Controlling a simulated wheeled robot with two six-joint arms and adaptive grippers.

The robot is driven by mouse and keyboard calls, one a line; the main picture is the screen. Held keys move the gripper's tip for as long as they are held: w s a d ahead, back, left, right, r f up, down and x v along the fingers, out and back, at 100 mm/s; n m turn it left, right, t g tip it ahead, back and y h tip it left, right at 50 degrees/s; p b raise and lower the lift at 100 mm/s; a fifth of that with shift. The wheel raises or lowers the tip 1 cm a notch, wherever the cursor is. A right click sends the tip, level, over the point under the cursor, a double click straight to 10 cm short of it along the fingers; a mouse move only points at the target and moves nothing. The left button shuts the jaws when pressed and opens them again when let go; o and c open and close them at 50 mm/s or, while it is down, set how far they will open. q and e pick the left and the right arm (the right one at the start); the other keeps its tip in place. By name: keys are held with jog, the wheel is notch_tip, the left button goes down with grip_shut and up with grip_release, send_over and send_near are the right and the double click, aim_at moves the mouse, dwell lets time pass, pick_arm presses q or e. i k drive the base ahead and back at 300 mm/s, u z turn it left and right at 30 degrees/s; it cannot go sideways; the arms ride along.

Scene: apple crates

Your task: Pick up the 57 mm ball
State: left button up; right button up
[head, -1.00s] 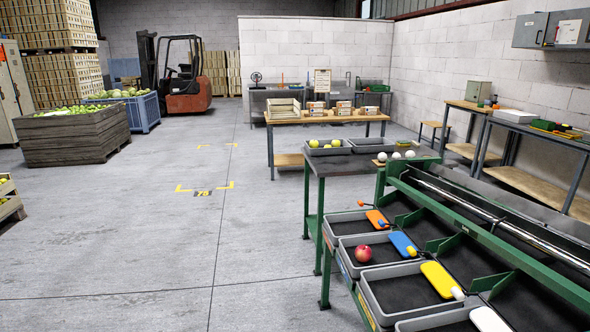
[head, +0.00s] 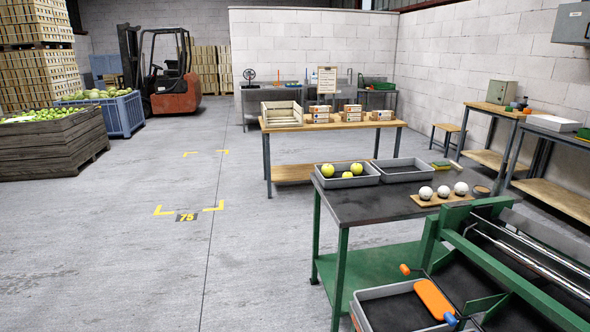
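Three white balls stand in a row on a small wooden board (head: 428,203) on the dark-topped table (head: 345,207). They are the left ball (head: 425,193), the middle ball (head: 443,191) and the right ball (head: 461,188). They look nearly alike in size, and I cannot read any marking that tells which is 57 mm. Neither of my grippers shows in the head view.
A grey tray with yellow-green apples (head: 347,182) and an empty grey tray (head: 404,178) sit behind the balls. A green sorting machine (head: 430,240) stands in front. Open floor (head: 110,250) lies left.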

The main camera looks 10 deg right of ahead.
aim_at(444, 191)
jog(key=i, duration=6.6)
jog(key=u, duration=2.9)
jog(key=k, duration=2.5)
jog(key=u, duration=1.65)
